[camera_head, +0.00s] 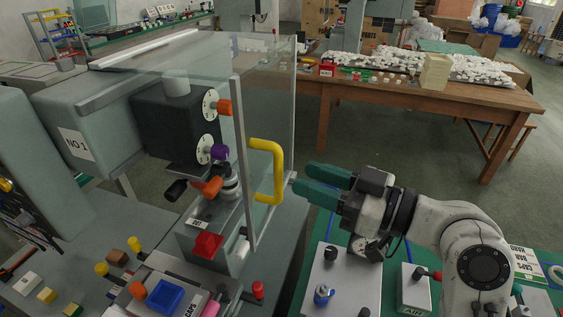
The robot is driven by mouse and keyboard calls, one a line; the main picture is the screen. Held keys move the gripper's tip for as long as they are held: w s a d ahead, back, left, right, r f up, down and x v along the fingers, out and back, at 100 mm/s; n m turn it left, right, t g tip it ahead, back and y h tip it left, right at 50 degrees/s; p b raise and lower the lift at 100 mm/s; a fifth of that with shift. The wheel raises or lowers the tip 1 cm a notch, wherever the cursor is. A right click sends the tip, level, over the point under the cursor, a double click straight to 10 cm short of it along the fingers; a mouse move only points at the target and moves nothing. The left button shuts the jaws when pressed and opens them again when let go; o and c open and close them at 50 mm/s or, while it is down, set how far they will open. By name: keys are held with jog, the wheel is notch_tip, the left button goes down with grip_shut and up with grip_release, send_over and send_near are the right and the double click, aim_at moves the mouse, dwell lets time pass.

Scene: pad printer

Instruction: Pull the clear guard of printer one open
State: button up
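Printer one, a grey machine with a "NO 1" label (75,144), stands on the left. Its clear guard (268,105) is a see-through panel with a grey upright edge in front of the black print head (170,125). A yellow D-shaped handle (279,172) is fixed to that edge, with its grip standing out to the right. My gripper (301,178), with two green fingers, is just right of the handle and points left at it. A gap shows between the fingers, and they hold nothing. The fingertips look close to the handle but apart from it.
Below my arm is a green surface with a grey box (340,283) carrying a black knob and an "AIR" box (415,290). A red block (208,245) and a blue tray (165,295) sit at the printer's front. A wooden table (430,105) with small white parts stands behind.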

aim_at(278, 195)
jog(key=p+x, duration=0.1)
jog(key=x, duration=0.6)
jog(key=shift+d, duration=0.1)
jog(key=shift+c, duration=0.3)
grip_shut()
